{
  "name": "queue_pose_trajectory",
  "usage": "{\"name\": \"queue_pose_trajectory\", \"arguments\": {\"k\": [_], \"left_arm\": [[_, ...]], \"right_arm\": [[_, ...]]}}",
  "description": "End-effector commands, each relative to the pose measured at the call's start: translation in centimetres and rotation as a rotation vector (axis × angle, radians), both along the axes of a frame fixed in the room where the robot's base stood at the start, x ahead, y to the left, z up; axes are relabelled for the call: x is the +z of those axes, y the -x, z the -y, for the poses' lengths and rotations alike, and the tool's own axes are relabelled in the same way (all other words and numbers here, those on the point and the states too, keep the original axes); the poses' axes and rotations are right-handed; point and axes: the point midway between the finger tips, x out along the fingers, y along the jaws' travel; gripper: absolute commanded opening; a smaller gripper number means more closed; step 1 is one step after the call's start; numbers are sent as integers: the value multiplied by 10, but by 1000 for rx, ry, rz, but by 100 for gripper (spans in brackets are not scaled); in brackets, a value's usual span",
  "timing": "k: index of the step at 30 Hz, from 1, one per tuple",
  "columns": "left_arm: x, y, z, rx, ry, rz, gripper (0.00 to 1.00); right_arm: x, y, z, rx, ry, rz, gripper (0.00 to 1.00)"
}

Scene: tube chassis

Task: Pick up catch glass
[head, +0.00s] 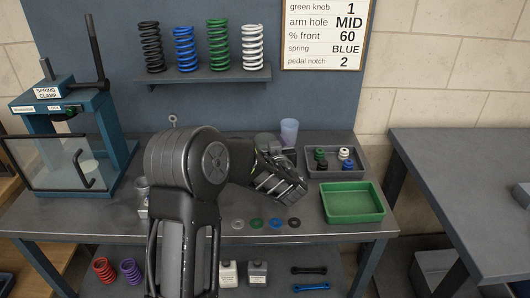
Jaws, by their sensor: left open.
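A translucent bluish cup (289,131), which looks like the catch glass, stands upright at the back of the workbench. My left arm reaches across the middle of the bench. Its gripper (284,178) is in front of the cup, apart from it as far as I can see. The gripper is open; its fingertips are hard to make out against the dark wrist. A greyish clear item (265,142) stands just left of the cup, partly hidden by my arm. My right gripper is not in view.
A grey tray (361,173) with small knobs and a green tray (352,203) are on the right. A spring clamp (72,120) stands on the left. Several washers (274,223) lie at the front edge. Springs (186,48) stand on a wall shelf.

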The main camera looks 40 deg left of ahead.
Motion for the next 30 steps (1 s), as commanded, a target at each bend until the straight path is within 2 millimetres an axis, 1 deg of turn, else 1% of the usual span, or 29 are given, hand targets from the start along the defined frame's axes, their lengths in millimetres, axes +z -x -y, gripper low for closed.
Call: {"name": "queue_pose_trajectory", "arguments": {"k": [5,8,12,17,30], "left_arm": [[0,-1,-2,1,0,0,85],[-1,-7,-9,2,1,-1,85],[-3,-21,-25,2,1,-1,85],[-7,-32,-37,1,1,1,85],[-7,-34,-38,-1,1,1,85]], "right_arm": [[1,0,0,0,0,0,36],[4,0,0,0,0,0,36],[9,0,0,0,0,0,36],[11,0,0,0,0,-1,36],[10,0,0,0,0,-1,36]]}}
